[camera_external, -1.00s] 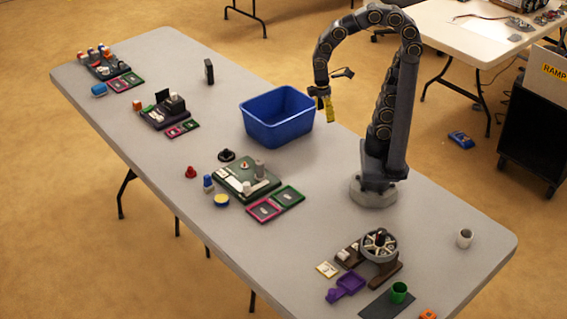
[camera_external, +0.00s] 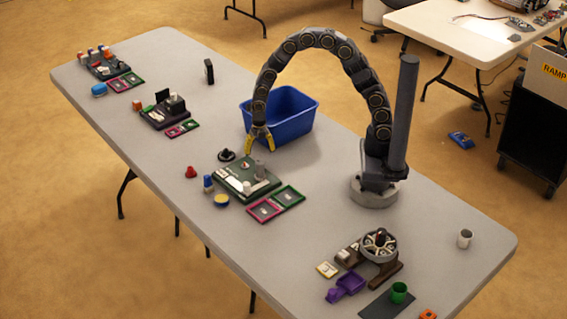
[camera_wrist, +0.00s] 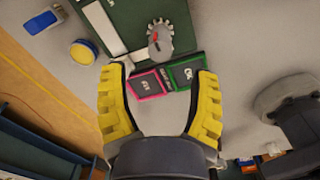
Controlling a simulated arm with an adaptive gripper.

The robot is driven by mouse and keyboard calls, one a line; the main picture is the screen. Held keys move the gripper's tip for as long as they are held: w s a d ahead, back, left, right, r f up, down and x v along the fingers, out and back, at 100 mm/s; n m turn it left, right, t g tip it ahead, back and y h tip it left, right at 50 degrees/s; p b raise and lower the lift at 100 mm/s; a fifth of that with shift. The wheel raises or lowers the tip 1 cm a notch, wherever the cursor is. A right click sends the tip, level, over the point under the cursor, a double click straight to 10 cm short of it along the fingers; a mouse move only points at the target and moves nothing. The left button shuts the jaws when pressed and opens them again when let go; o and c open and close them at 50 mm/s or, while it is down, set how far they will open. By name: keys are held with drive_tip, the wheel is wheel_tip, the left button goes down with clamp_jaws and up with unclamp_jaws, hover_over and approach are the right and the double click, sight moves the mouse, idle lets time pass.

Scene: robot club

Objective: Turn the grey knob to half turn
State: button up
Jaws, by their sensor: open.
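The grey knob (camera_wrist: 154,48) shows in the wrist view as a toothed grey piece with a red mark on top. It stands on the dark green board (camera_wrist: 118,18), ahead of my fingers. I cannot tell there which part is the knob. My gripper (camera_external: 260,149) points down above the board's far side with yellow fingers apart. In the wrist view my gripper (camera_wrist: 161,76) is open and empty, not touching the knob.
A pink-framed tile (camera_external: 265,210) and a green-framed tile (camera_external: 288,195) lie beside the board. A blue bin (camera_external: 292,130) stands behind my gripper.

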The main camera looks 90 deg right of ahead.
sight(260, 162)
wheel_tip(260, 162, down, 6)
drive_tip(key=shift+f, duration=0.1)
clamp_jaws()
